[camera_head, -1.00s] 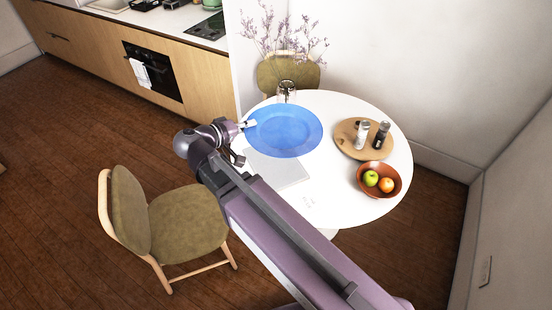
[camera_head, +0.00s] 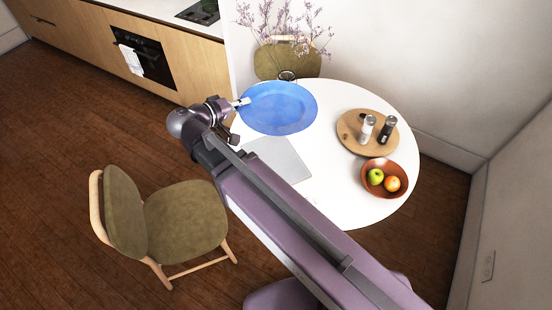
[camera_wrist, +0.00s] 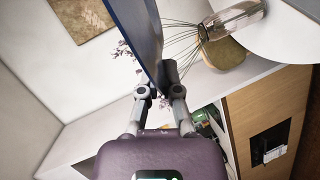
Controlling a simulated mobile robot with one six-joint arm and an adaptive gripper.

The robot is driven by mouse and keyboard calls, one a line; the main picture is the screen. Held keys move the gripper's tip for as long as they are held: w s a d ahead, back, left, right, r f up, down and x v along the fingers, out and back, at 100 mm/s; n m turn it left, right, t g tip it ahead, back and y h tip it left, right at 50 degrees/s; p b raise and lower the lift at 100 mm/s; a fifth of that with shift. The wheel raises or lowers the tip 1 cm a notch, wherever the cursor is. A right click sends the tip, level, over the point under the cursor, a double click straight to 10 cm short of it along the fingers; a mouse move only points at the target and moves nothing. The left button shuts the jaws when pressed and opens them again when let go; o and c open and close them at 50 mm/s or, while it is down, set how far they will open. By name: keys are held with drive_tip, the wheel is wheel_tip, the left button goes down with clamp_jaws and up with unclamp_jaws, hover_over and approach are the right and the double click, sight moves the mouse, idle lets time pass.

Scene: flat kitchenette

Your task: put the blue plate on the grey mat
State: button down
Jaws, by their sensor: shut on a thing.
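The blue plate (camera_head: 280,108) is held by its left rim in the head view and appears raised over the far left part of the white round table. My gripper (camera_head: 243,101) is shut on that rim. In the wrist view the plate (camera_wrist: 139,30) shows nearly edge-on, and my gripper (camera_wrist: 166,80) pinches its edge. The grey mat (camera_head: 280,160) lies flat on the table at the near left, bare where visible. My arm hides its lower left part.
A glass vase (camera_head: 287,75) with purple twigs stands behind the plate, its lower part hidden. A wooden board (camera_head: 352,138) with two shakers and a fruit bowl (camera_head: 369,187) stand at the table's right. Chairs stand near left (camera_head: 180,222) and behind (camera_head: 285,60).

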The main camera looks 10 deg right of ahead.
drive_tip(key=shift+w+d+f, duration=0.1)
drive_tip(key=shift+f, duration=0.1)
drive_tip(key=shift+m+g+h, duration=0.3)
drive_tip(key=shift+h, duration=0.1)
drive_tip(key=f+b, duration=1.3)
drive_tip(key=w+d+f+b, duration=0.1)
drive_tip(key=f+b, duration=1.1)
drive_tip(key=b, duration=0.1)
drive_tip(key=f+b, duration=1.3)
drive_tip(key=shift+w+d+f, duration=0.35)
drive_tip(key=shift+w+d, duration=0.05)
drive_tip(key=w+a, duration=0.2)
drive_tip(key=w, duration=0.2)
drive_tip(key=w+a+f+b, duration=0.1)
drive_tip(key=w+a, duration=0.2)
drive_tip(key=w, duration=0.2)
drive_tip(key=w+a+b, duration=0.1)
drive_tip(key=w+a, duration=0.2)
drive_tip(key=w, duration=0.2)
drive_tip(key=shift+f, duration=0.2)
drive_tip(key=shift+f+b, duration=1.75)
drive_tip(key=shift+f, duration=0.05)
drive_tip(key=shift+f, duration=0.1)
